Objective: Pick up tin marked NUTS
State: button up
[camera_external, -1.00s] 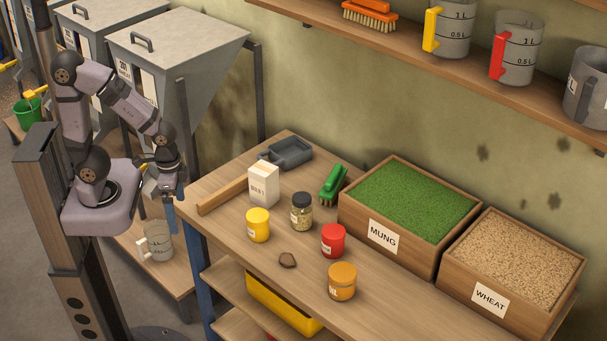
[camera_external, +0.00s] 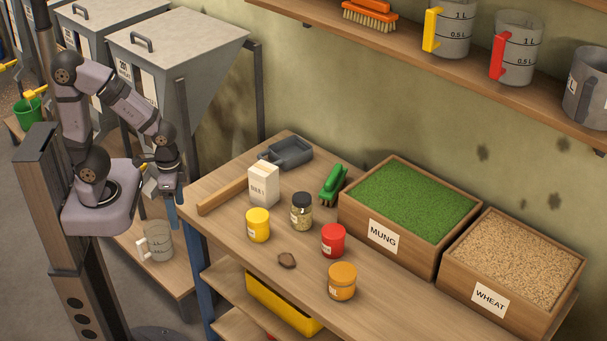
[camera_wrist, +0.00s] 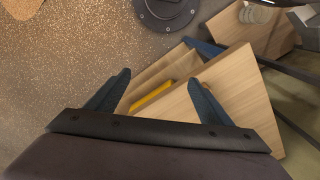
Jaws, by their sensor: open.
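Three tins stand upright on the wooden table: a yellow tin (camera_external: 258,225), a red tin (camera_external: 333,241) and an orange tin (camera_external: 342,281) nearest the front. Each has a small label, too small to read, so I cannot tell which is marked NUTS. My gripper (camera_external: 174,203) hangs off the table's left end, well to the left of the tins. In the wrist view my gripper (camera_wrist: 157,97) is open with nothing between its two blue fingers.
The MUNG crate (camera_external: 384,238) and WHEAT crate (camera_external: 490,300) stand along the wall side. A shelf (camera_external: 480,93) overhangs the back.

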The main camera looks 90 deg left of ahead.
notch_tip(320, 180, up, 5)
jog(key=w+d+f+t+b, duration=0.1)
jog(key=w+d+t+b, duration=0.3)
jog(key=w, duration=0.8)
jog(key=w+a+t+b, duration=0.15)
jog(key=w+t, duration=0.45)
jog(key=w, duration=0.7)
jog(key=w+d+f+t+b, duration=0.1)
jog(key=w+d+t+b, duration=0.3)
jog(key=w, duration=0.8)
send_near(333, 242)
jog(key=w+a, duration=0.3)
jog(key=shift+s+f+t+p, duration=0.1)
jog(key=shift+f+t+p, duration=0.25)
jog(key=shift+f, duration=0.4)
jog(key=shift+x, duration=1.05)
jog(key=shift+a+p, duration=0.1)
jog(key=shift+p, duration=0.25)
